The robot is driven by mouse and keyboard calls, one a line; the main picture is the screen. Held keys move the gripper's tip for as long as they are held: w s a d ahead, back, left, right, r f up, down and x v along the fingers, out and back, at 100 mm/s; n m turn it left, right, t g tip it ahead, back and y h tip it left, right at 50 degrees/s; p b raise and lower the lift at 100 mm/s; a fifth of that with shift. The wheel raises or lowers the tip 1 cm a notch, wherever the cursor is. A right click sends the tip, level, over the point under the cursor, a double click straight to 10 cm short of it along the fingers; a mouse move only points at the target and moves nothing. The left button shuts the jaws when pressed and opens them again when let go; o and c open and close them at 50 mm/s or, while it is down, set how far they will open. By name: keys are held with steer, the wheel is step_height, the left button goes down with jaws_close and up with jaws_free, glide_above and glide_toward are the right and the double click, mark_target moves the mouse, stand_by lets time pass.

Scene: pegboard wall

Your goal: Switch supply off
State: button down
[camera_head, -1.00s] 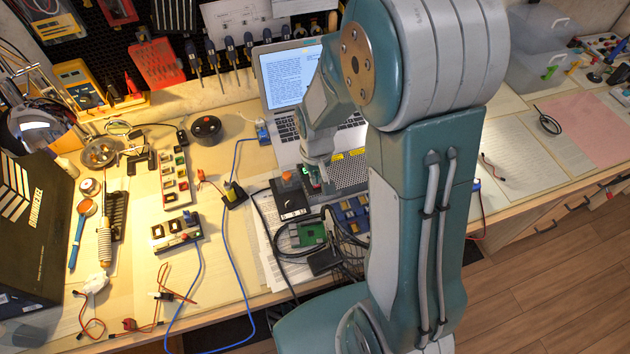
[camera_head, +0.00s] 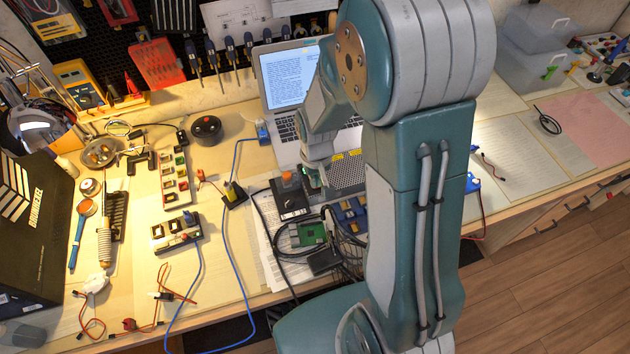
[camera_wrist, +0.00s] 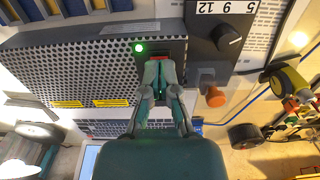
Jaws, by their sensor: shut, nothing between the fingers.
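The power supply (camera_wrist: 75,75) is a perforated metal box with yellow labels. In the wrist view a green light (camera_wrist: 139,47) glows on its dark end panel. A red switch (camera_wrist: 159,57) shows on that panel, partly hidden by my fingertips. My gripper (camera_wrist: 160,69) is shut and empty, with its tips over or against the switch; I cannot tell whether they touch it. In the head view the supply (camera_head: 348,172) sits in front of the laptop, partly hidden by my arm. The switch's position, on or off, is not clear.
A black box with an orange knob (camera_head: 290,194) stands close beside the supply. The laptop (camera_head: 290,80) is behind it. A green circuit board (camera_head: 308,234) and black cables lie in front. A blue cable (camera_head: 225,220) runs across the bench on the left.

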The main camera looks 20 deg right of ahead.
steer(key=shift+r, duration=3.4)
steer(key=s+r+t, duration=0.5)
steer(key=s+r, duration=0.9)
steer(key=r, duration=0.4)
steer(key=shift+s+t, duration=0.15)
steer(key=shift+t, duration=0.15)
steer(key=shift+r, duration=0.1)
